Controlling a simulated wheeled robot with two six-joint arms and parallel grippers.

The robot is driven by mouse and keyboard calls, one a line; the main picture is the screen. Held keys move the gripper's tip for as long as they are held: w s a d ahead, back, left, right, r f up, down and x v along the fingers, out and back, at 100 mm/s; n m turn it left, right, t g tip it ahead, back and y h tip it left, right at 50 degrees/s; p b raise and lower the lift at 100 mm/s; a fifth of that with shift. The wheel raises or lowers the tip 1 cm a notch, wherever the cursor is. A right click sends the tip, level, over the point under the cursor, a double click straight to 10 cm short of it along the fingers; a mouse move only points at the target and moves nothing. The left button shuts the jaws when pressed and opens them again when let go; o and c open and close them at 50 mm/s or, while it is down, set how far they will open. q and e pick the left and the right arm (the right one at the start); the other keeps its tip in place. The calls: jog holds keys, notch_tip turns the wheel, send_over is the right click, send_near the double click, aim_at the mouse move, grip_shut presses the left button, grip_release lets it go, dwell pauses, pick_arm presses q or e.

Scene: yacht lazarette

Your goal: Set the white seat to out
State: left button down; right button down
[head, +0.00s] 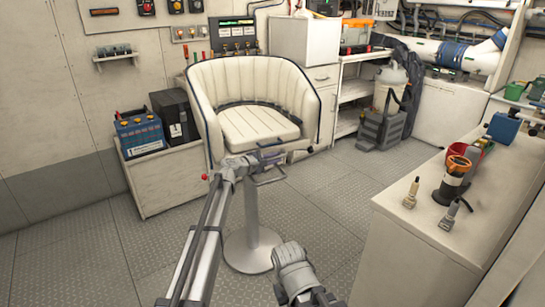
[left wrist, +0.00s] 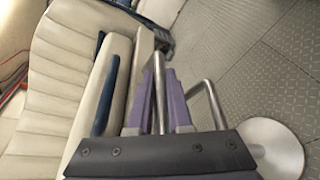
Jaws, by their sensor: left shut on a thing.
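The white seat (head: 258,122) is a padded cream tub chair with dark piping on a round metal pedestal (head: 252,248). Its open front faces me and slightly right. A bent metal handle (head: 270,180) sticks out below the front edge of the cushion. My left gripper (head: 268,158) is at that front edge. In the left wrist view its purple fingers (left wrist: 161,102) are shut around one leg of the metal handle (left wrist: 212,100), and the cream seat side (left wrist: 75,75) is just left of them.
A low bench with a blue battery (head: 140,133) and a black box (head: 174,116) stands left of the seat. A white counter (head: 440,215) with bottles is at the right. The patterned floor in front is clear.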

pick_arm(q)
jog(key=s, duration=0.1)
jog(key=s+d, duration=0.1)
jog(key=s, duration=0.1)
jog(key=s+d, duration=0.1)
jog(key=s, duration=0.1)
jog(key=shift+s+d, duration=0.15)
jog(key=shift+d, duration=0.05)
jog(key=c, duration=0.8)
grip_release()
jog(key=shift+c, duration=0.2)
jog(key=p+v, duration=0.1)
jog(key=v, duration=0.6)
jog(key=shift+s+a+p, duration=0.2)
jog(key=shift+a+p, duration=0.1)
jog(key=shift+a, duration=0.1)
